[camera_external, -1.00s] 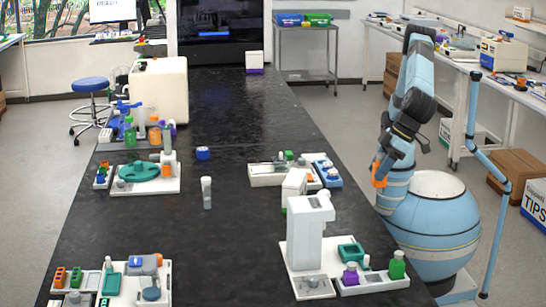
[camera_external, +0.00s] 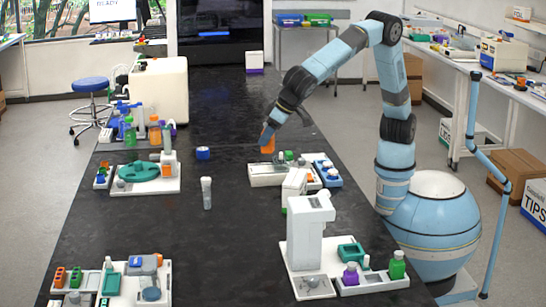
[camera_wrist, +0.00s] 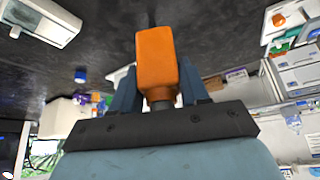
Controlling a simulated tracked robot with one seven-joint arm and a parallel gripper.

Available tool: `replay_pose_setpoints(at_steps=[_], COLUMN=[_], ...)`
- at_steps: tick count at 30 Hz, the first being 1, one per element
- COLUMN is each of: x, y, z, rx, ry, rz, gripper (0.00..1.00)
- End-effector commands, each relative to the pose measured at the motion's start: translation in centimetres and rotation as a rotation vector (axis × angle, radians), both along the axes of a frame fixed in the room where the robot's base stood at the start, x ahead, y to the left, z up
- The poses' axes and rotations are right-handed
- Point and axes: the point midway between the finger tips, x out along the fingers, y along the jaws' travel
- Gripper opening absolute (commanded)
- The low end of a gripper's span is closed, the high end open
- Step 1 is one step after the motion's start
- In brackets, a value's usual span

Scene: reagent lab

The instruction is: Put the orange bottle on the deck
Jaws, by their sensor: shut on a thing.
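My gripper (camera_external: 268,132) is shut on an orange bottle (camera_external: 267,145) and holds it above the black bench (camera_external: 235,215), just behind a white platform (camera_external: 266,176). Several white platforms stand on the bench, and I cannot tell which is the deck.
A white platform with a teal disc (camera_external: 138,170) stands at left. A capped tube (camera_external: 207,193) and a blue cap-like item (camera_external: 203,153) stand mid-bench. A tall white device (camera_external: 309,240) stands front right.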

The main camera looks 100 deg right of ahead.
Motion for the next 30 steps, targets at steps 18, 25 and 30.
replay_pose_setpoints(at_steps=[18, 25, 30], x=[6.8, 6.7, 6.3], y=[-26.6, -34.3, -38.0], z=[-0.1, -0.3, -0.3], rx=[0.002, 0.002, 0.002], ry=[-0.001, -0.001, -0.003], rz=[-0.261, -0.335, -0.37], gripper=[0.11, 0.11, 0.11])
